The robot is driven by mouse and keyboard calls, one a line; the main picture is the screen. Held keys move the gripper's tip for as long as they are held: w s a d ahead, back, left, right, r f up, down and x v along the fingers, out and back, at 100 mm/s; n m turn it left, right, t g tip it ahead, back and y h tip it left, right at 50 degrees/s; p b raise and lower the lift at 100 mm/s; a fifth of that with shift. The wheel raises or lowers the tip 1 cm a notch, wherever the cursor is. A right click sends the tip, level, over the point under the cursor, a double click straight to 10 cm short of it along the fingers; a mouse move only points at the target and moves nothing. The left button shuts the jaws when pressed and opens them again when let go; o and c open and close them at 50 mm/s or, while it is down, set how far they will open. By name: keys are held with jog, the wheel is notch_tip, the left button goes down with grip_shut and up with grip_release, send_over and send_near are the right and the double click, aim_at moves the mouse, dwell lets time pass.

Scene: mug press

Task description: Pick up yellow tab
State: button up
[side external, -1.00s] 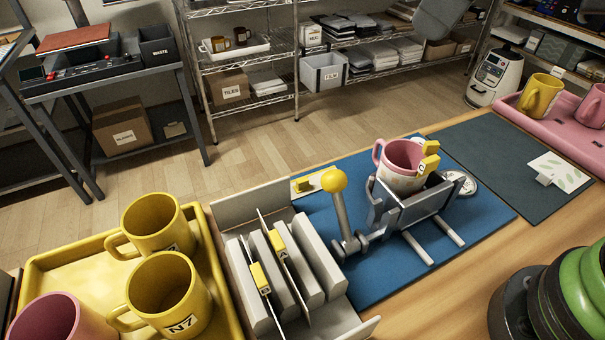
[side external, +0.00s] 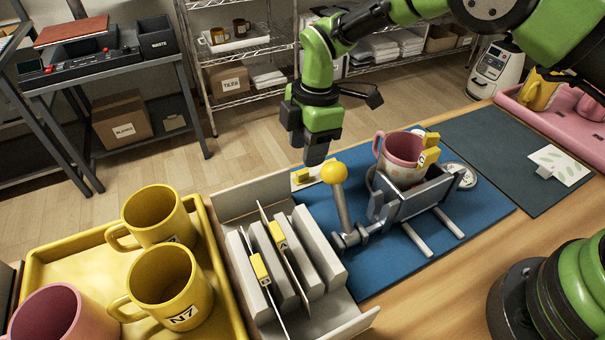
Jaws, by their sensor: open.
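Several yellow tabs are in view. Two, (side external: 278,234) and (side external: 259,267), stand on thin sheets in the grey slotted rack (side external: 233,206). Others (side external: 429,149) are at the pink mug (side external: 403,152) held in the metal press (side external: 415,192). A yellow piece (side external: 300,177) lies on a pale strip behind the press lever. My gripper (side external: 304,148) points down, open and empty, above the far edge of the blue mat (side external: 375,275), behind the lever. It is apart from every tab.
The lever's yellow ball (side external: 333,172) stands close to my gripper. A yellow tray (side external: 60,255) with mugs is at left. A dark mat (side external: 490,160) with a leaf-print card (side external: 560,165) and a pink tray (side external: 560,118) are at right.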

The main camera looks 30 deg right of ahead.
aim_at(303, 172)
jog(key=f, duration=0.5)
jog(key=shift+w+a+f, duration=0.15)
jog(key=shift+a+f, duration=0.2)
grip_shut()
